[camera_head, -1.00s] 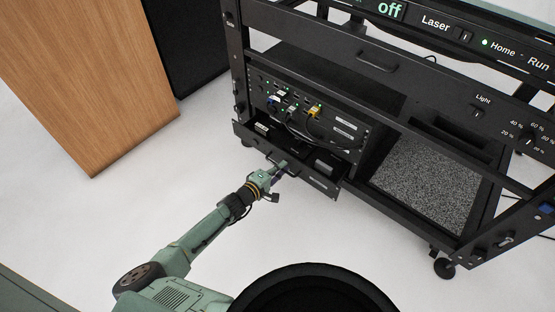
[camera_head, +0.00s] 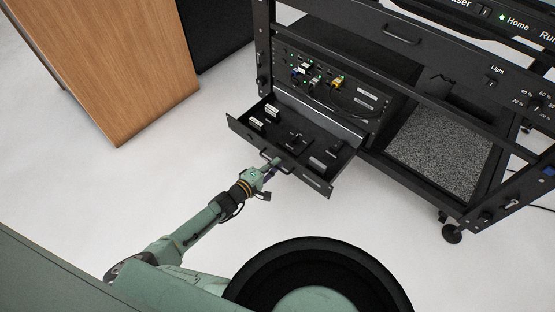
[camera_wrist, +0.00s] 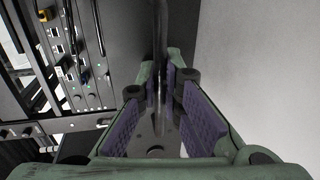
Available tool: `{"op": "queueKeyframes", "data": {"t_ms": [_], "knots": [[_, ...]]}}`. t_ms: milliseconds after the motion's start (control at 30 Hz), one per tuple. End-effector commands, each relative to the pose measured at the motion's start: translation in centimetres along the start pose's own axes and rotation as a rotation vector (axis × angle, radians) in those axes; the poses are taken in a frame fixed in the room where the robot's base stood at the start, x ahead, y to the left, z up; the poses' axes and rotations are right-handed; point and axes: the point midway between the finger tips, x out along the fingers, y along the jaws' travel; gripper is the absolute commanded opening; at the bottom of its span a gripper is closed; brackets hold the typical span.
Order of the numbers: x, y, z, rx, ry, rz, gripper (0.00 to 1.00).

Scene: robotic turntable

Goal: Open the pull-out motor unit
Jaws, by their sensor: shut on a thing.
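The pull-out motor unit (camera_head: 262,126) is a black drawer low in the left bay of the black rack. In the head view it stands well out from the rack, with several small modules inside it. My gripper (camera_head: 272,170) is at the middle of the drawer's front, shut on its handle (camera_head: 268,156). In the wrist view the green fingers with purple pads (camera_wrist: 160,95) close around a dark bar at the drawer front. The exact contact on the handle is partly hidden by the fingers.
The rack (camera_head: 262,50) has a panel with cables and green lights (camera_head: 320,85) above the drawer. A grey speckled compartment (camera_head: 440,150) is to the right. A wooden cabinet (camera_head: 105,65) stands at the left.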

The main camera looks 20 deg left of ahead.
Motion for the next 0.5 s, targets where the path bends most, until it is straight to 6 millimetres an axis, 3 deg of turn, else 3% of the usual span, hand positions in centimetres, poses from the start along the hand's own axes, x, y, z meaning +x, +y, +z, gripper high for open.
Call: {"op": "queueKeyframes", "data": {"t_ms": [433,500], "knots": [[-0.29,-0.03,0.03,0.000,-0.001,0.001,0.00],[-0.29,-0.03,0.03,0.000,-0.001,0.001,0.11]]}}
